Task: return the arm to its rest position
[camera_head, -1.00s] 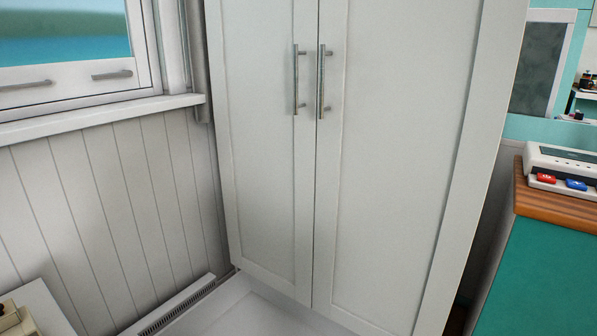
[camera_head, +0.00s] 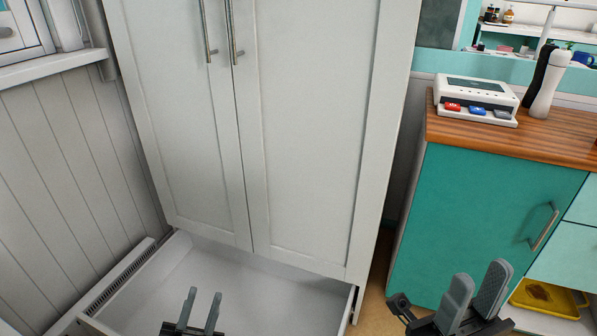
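My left gripper (camera_head: 201,312) shows at the bottom of the head view, in front of or over the open white drawer (camera_head: 128,296) under the tall cabinet. Its two grey fingers stand upright and apart, with nothing between them. My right gripper (camera_head: 477,292) is at the bottom right, in front of the teal cabinet (camera_head: 470,215). Its two fingers also stand apart and hold nothing. Most of both arms is out of view.
The tall white cabinet (camera_head: 310,130) has its doors shut. The drawer below it is pulled out and looks empty where visible. A lower drawer at right holds a yellow item (camera_head: 548,298). A white device (camera_head: 478,95) and two mills (camera_head: 546,85) stand on the wooden counter.

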